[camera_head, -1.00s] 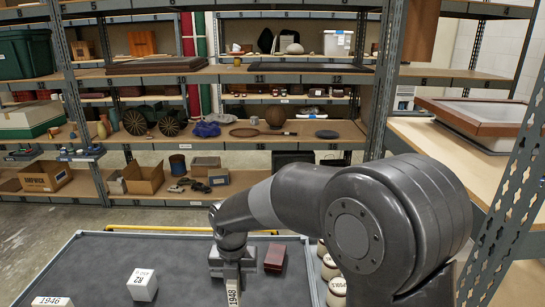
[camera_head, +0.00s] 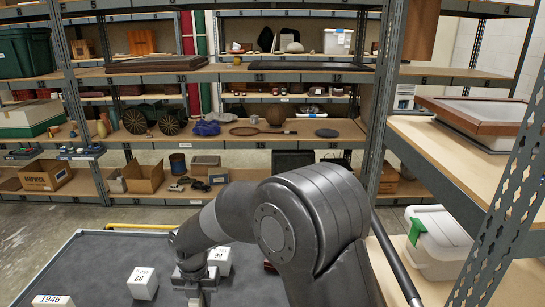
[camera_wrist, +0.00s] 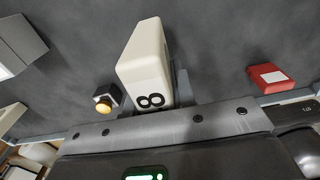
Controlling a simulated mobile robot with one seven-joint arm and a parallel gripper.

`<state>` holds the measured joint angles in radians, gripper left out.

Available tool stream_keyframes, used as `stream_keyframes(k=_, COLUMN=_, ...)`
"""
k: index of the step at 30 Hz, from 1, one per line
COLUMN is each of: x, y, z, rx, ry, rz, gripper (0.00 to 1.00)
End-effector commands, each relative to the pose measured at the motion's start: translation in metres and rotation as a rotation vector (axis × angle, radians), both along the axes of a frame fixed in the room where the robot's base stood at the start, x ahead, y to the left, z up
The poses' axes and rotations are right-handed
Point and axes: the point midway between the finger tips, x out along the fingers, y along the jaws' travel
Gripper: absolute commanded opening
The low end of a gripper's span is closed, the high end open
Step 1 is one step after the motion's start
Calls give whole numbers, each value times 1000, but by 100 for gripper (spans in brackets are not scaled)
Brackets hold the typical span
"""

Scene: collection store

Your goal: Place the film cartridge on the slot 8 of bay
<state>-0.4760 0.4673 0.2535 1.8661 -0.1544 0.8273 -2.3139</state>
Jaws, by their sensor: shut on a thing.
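My gripper (camera_head: 193,280) is low over the grey cart top (camera_head: 85,265) in the head view. In the wrist view it is shut on a white block (camera_wrist: 147,65) with a black 8 on its near end, the only digit I can read there. This seems to be the film cartridge.
White blocks marked 1946 (camera_head: 52,301), 82 (camera_head: 142,283) and a third block (camera_head: 219,261) stand on the cart. The wrist view also shows a red box (camera_wrist: 271,78) and a yellow-topped black item (camera_wrist: 106,98). A white bin (camera_head: 440,243) sits on the right rack.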

Motion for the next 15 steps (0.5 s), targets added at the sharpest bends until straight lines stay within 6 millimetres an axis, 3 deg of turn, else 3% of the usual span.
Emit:
stream_keyframes(k=5, x=-1, y=2, z=-37, rx=-3, ry=3, rz=1, gripper=0)
stream_keyframes(k=15, x=-6, y=6, z=36, rx=3, ry=-4, rz=-1, gripper=0)
